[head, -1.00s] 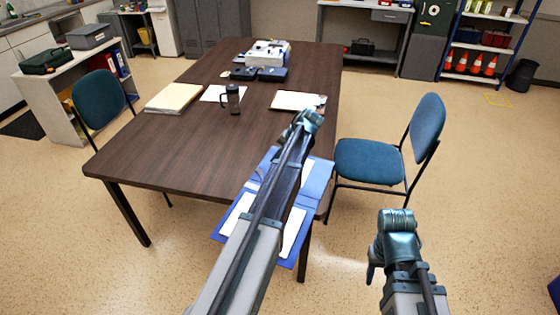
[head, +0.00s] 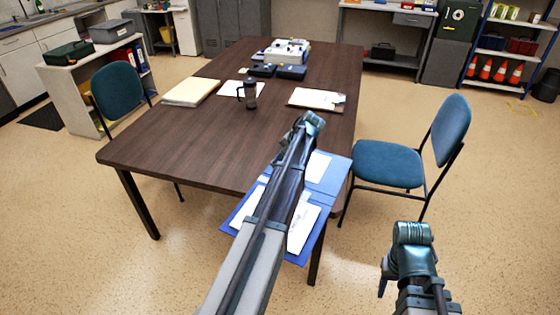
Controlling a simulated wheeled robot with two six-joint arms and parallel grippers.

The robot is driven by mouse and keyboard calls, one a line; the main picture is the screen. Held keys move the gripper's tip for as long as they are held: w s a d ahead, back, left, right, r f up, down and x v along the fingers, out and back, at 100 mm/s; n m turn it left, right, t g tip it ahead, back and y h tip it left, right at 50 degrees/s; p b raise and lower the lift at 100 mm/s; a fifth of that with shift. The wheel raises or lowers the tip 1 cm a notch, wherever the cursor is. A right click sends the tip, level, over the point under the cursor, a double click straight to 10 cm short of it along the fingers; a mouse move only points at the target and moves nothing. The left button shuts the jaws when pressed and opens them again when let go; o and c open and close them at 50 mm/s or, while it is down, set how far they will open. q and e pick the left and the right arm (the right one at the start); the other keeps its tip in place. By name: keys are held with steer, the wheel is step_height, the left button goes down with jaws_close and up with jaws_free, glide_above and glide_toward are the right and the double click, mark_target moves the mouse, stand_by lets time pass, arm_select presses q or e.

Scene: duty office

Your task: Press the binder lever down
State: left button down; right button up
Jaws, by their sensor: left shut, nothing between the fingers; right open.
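A blue binder (head: 327,176) lies open at the near right edge of the table, with white sheets showing on it and part of it sticking out past the edge. My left arm crosses in front of its middle, so its lever and rings are hidden. My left gripper (head: 312,122) is at the far end of that arm, in line with the binder's far side. It is shut and empty, its fingertips hard to make out. My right gripper (head: 384,279) is low at the right, over the floor and apart from the table. It is open and mostly hidden by its wrist.
The dark wooden table (head: 190,140) holds a black mug (head: 250,97), a paper stack (head: 191,92), a clipboard (head: 316,99) and dark blue boxes (head: 290,72). A blue chair (head: 390,172) stands close to the right; another (head: 117,90) is at the left.

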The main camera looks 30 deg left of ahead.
arm_select(q)
steer(key=shift+a, duration=0.1)
steer(key=shift+a+f+h+p, duration=0.2)
steer(key=shift+a+h+p, duration=0.2)
steer(key=shift+a+h, duration=0.35)
steer(key=a+f+h, duration=0.1)
steer(key=a+h, duration=0.1)
steer(key=a+f+h+b, duration=0.1)
steer(key=h, duration=0.1)
steer(key=shift+s+a+f, duration=0.15)
steer(key=shift+a+f, duration=0.2)
steer(key=shift+f, duration=0.05)
steer(key=shift+d, duration=0.1)
steer(key=shift+d+r, duration=0.2)
steer(key=shift+d, duration=0.4)
steer(key=shift+r+p, duration=0.15)
steer(key=shift+p, duration=0.25)
